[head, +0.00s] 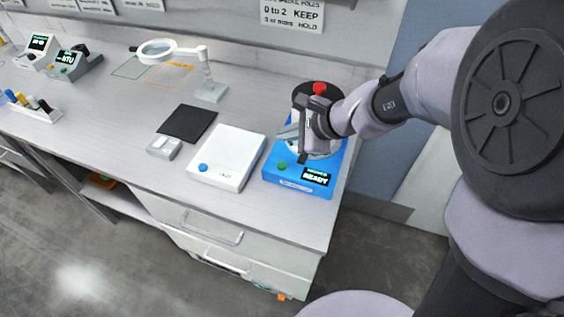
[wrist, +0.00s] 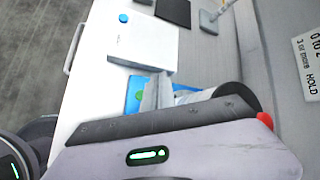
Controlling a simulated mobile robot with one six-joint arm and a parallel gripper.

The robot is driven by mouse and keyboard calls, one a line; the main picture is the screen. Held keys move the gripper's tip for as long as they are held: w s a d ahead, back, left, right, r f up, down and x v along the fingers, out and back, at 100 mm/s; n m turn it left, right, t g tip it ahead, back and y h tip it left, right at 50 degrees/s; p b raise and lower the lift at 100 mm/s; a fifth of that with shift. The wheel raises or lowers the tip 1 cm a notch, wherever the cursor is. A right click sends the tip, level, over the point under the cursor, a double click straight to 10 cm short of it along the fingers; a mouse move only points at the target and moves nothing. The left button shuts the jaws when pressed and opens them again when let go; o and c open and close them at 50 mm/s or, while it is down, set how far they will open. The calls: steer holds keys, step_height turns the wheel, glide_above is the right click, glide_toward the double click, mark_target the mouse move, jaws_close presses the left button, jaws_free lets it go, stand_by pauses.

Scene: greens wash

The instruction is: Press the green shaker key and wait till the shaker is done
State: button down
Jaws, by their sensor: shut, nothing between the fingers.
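The blue shaker (head: 296,185) stands near the right end of the bench, and its small display (head: 316,176) reads READY. The green key (head: 282,165) is on its front top, left of the display. A dark round part with a red knob (head: 320,88) shows behind my gripper. My gripper (head: 290,135) is shut and empty, just above the shaker and close behind the green key, apart from it as far as I can tell. In the wrist view the shaker (wrist: 133,86) and part of the green key (wrist: 138,95) show beside the fingers; the rest is hidden.
A white box with a blue button (head: 228,157) stands just left of the shaker. A black mat (head: 187,123), a small grey device (head: 164,147) and a magnifier lamp (head: 210,90) are further left. The wall is behind; the bench front is clear.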

mark_target(285, 167)
step_height(285, 167, down, 8)
steer(key=b, duration=0.6)
steer(key=shift+b, duration=0.3)
steer(key=shift+f, duration=0.15)
stand_by(1.2)
steer(key=shift+f+b, duration=0.25)
steer(key=shift+b, duration=0.25)
